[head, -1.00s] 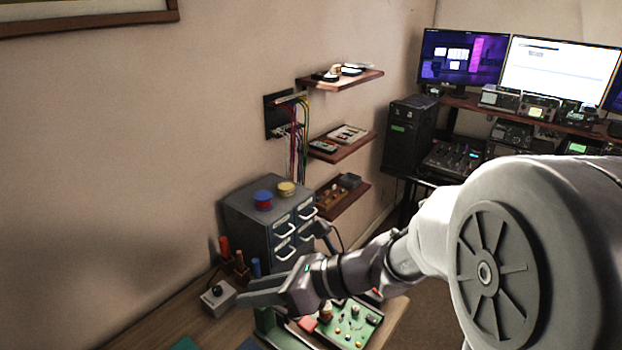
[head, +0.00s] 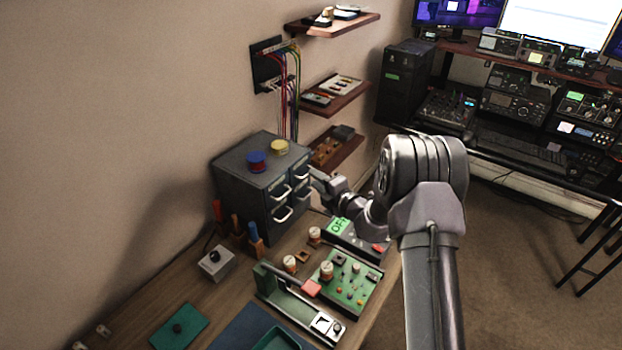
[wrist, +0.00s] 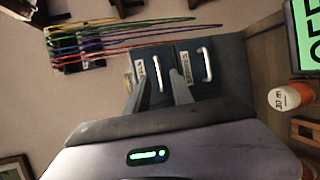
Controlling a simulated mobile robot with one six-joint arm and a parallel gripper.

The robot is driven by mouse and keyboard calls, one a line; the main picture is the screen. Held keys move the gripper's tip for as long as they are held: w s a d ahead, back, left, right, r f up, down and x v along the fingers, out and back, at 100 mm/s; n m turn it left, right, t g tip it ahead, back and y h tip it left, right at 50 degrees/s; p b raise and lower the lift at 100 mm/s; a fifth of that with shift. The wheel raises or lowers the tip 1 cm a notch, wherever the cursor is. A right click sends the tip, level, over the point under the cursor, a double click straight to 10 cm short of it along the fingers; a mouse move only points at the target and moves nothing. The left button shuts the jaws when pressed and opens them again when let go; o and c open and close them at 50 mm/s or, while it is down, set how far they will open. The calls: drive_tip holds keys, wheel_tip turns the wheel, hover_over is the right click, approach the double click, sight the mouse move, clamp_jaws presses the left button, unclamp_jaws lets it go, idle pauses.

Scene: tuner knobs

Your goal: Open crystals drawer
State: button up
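A grey drawer cabinet (head: 236,192) stands on the bench against the wall. Its front has several drawers with white bar handles, all shut as far as I can see. In the wrist view, two drawer fronts show side by side with handles (wrist: 208,65) and small labels too blurred to read with certainty. I cannot tell which drawer is the crystals one. My gripper (head: 318,178) is at the right side of the cabinet front. In the wrist view my gripper (wrist: 159,76) is open, with the left drawer's handle (wrist: 157,73) showing between its two fingers; contact is unclear.
A blue spool (head: 256,161) and a yellow spool (head: 279,147) sit on the cabinet. Wall shelves (head: 335,90) and coloured cables (head: 290,75) are above. A green circuit board (head: 350,285), knobs and a green OFF display (head: 338,226) lie in front.

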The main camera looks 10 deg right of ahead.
drive_tip(key=shift+x, duration=1.85)
clamp_jaws()
